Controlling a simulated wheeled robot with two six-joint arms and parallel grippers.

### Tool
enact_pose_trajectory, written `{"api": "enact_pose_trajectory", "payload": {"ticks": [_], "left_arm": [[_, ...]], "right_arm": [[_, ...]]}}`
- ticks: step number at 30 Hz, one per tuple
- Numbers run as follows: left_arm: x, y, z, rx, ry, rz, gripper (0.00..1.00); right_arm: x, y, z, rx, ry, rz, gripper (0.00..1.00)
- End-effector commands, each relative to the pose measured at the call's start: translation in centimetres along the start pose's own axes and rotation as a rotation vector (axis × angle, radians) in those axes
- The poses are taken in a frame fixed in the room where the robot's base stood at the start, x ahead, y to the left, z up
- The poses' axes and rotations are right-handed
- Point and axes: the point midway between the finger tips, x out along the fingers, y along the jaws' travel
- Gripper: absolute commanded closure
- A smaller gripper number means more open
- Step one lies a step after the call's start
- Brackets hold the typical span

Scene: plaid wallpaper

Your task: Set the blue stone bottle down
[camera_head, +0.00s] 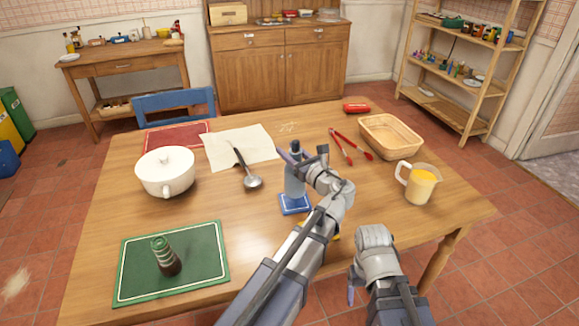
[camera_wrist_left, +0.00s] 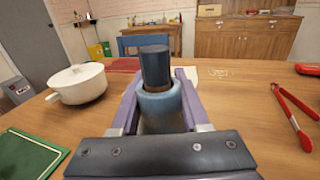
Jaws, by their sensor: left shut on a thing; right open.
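The blue stone bottle (camera_head: 294,184) is upright with a dark cap, over a small blue square mat (camera_head: 296,208) near the middle of the table. I cannot tell whether its base touches the mat. My left gripper (camera_head: 304,160) is shut on the bottle's upper part. In the left wrist view the bottle (camera_wrist_left: 160,108) stands between the two purple fingers, its dark cap above them; its base is hidden. My right gripper (camera_head: 354,285) is open and empty, low at the table's front edge.
A green mat (camera_head: 205,275) with a dark bottle (camera_head: 165,258) lies front left. A white pot (camera_head: 166,174), ladle (camera_head: 252,181) and pale cloth (camera_head: 258,145) are left. Red tongs (camera_head: 342,150), a basket (camera_head: 390,135) and a juice pitcher (camera_head: 420,185) are right.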

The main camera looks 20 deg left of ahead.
Motion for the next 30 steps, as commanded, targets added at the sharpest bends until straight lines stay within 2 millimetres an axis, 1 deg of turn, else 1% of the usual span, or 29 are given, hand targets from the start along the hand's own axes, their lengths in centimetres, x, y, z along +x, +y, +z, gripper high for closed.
{"api": "enact_pose_trajectory", "payload": {"ticks": [2,10,12,20,24,25,30], "left_arm": [[0.0,0.0,-0.5,0.001,-0.001,0.000,1.00],[0.0,0.0,-3.6,0.000,-0.001,0.000,1.00],[0.0,0.0,-3.9,0.000,-0.001,0.000,1.00],[0.0,0.0,-3.6,0.001,-0.001,0.000,1.00],[0.0,0.0,-4.1,0.000,-0.001,0.000,1.00],[0.0,0.0,-4.0,0.000,0.000,0.000,0.52],[0.0,0.0,-4.0,0.000,0.000,0.000,0.33]], "right_arm": [[0.5,-0.1,0.0,0.000,0.000,0.000,0.22],[3.6,-0.3,-0.2,0.000,0.000,0.000,0.22],[3.9,-0.4,-0.2,0.000,0.000,0.000,0.22],[3.6,-0.3,-0.2,0.000,0.000,0.000,0.22],[4.1,-0.4,-0.2,0.000,0.000,0.000,0.22],[4.0,-0.4,-0.2,0.000,0.000,0.000,0.22],[3.9,-0.4,-0.2,0.000,0.000,0.000,0.22]]}}
